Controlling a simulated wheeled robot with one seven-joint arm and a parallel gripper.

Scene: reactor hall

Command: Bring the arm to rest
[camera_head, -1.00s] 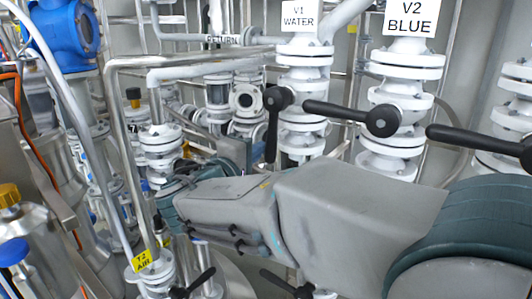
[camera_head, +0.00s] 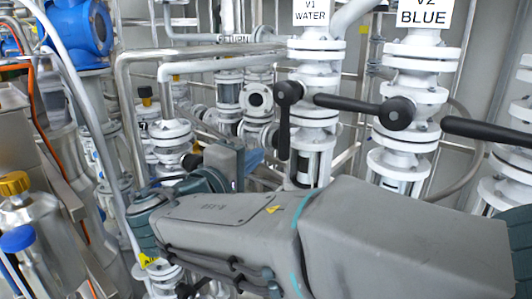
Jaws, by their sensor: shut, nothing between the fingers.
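My arm (camera_head: 240,220) stretches across the lower half of the head view, from the lower right towards the left. Its grey forearm ends at a dark teal wrist joint (camera_head: 150,217). Beyond it, a small grey block at my arm's end, my gripper (camera_head: 226,162), points away among the pipes. Its fingers are mostly hidden and too small to make out. It is shut, and I see nothing held in it.
Valve V1 WATER (camera_head: 311,68) and valve V2 BLUE (camera_head: 410,82) stand behind my arm, with black lever handles (camera_head: 350,104) jutting out. A bent steel pipe (camera_head: 122,110) and a blue instrument (camera_head: 90,28) are at left.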

